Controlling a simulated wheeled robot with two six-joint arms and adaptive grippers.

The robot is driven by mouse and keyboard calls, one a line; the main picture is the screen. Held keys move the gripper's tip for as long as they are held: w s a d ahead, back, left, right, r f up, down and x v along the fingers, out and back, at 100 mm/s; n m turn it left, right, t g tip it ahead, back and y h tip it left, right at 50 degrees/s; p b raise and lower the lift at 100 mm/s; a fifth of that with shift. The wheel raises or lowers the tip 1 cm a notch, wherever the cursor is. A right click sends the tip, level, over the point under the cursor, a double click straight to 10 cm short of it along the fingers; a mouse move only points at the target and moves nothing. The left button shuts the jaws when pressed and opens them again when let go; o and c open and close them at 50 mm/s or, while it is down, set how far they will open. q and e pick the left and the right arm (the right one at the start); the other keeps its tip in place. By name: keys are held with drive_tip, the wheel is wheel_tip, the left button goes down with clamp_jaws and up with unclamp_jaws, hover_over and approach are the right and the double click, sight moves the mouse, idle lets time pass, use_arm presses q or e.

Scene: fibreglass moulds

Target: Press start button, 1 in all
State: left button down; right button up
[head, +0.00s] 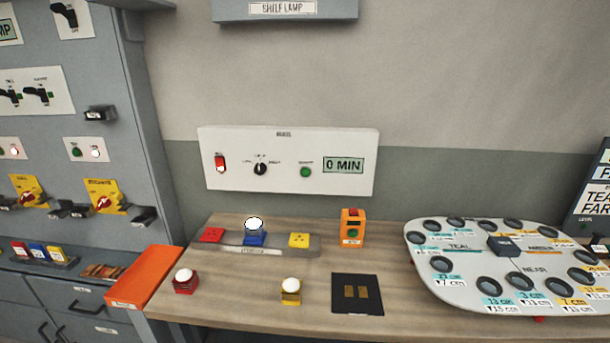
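A white wall panel (230,178) carries a red rocker switch (220,162), a black rotary knob (260,169), a green round button (305,172) and a display (343,165) reading 0 MIN. The small labels above the controls are hard to read. An orange box (352,215) on the table below has a dark green button (353,231) on its front; its label is too small to read. I cannot tell by label which button is the start button. Neither of my grippers is in view.
On the wooden table (225,305) are a grey tray (273,246) with coloured blocks, a red and a yellow block with white domes, a black pad (370,290), an orange tray (145,277) and a white board (470,275) with holes. A grey cabinet (150,120) stands left.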

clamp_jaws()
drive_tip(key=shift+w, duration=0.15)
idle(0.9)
